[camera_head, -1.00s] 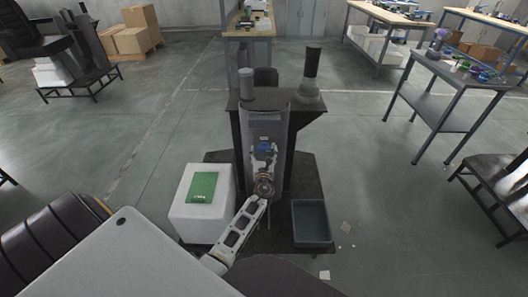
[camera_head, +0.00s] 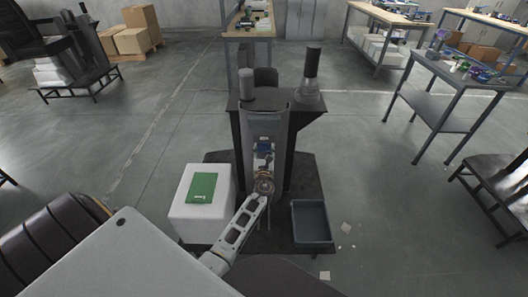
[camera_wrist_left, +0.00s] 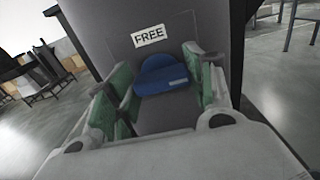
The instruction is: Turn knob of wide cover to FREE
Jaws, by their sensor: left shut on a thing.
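The wide cover (camera_head: 263,122) is a grey panel on the front of the dark column in the head view. Its blue knob (camera_wrist_left: 165,76) shows in the wrist view between my green-padded fingers, with a small pale mark on its right part. A white FREE label (camera_wrist_left: 148,37) is on the panel above the knob. My left gripper (camera_head: 264,155) is at the cover front and is shut on the knob; it also fills the lower wrist view (camera_wrist_left: 165,92). The fingers hide the knob's sides. My right gripper is not in view.
A white block with a green card (camera_head: 202,187) stands left of the column. An empty blue-grey bin (camera_head: 312,238) stands right of it on the dark base. Two cylinders stand on top of the column. Open floor lies on both sides, with a table (camera_head: 450,78) farther right.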

